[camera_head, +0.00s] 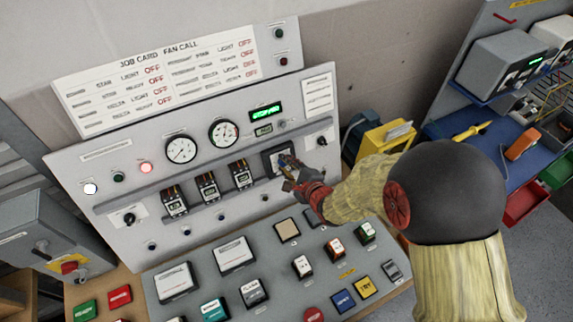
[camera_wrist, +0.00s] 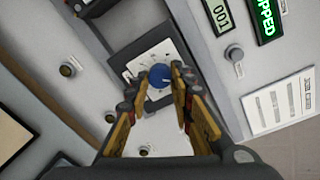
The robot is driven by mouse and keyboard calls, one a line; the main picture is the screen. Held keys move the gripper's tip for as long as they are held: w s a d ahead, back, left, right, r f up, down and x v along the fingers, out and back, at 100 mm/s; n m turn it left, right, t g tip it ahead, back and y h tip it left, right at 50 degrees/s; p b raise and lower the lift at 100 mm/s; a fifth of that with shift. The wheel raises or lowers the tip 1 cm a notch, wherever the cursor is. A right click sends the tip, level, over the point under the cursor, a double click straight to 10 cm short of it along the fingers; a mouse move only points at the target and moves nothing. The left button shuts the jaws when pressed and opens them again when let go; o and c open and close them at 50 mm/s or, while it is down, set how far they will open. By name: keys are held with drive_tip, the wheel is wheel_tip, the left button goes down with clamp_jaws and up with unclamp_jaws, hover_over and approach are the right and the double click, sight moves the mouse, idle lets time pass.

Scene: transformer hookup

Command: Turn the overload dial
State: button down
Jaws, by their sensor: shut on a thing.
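The overload dial is a small blue knob (camera_wrist: 159,76) with a light pointer mark, set on a white plate in a dark overload unit (camera_wrist: 139,51). In the head view the unit (camera_head: 272,153) is on the right part of the sloped panel, and my gripper mostly hides the knob. My gripper (camera_wrist: 160,72) has its fingertips on either side of the blue knob, shut on it. In the head view my gripper (camera_head: 290,172) reaches to the panel from the right.
Three contactors (camera_head: 208,188) sit in a row left of the dial. Two gauges (camera_head: 181,149) and a green display reading STOPPED (camera_head: 266,112) are above. Button blocks (camera_head: 287,229) lie on the desk below. A blue workbench (camera_head: 473,150) stands at right.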

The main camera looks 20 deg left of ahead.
drive_tip(key=c, duration=1.7)
unclamp_jaws()
drive_tip(key=shift+o, duration=0.7)
drive_tip(key=shift+d, duration=0.1)
drive_tip(key=v, duration=1.2)
drive_tip(key=shift+w, duration=0.1)
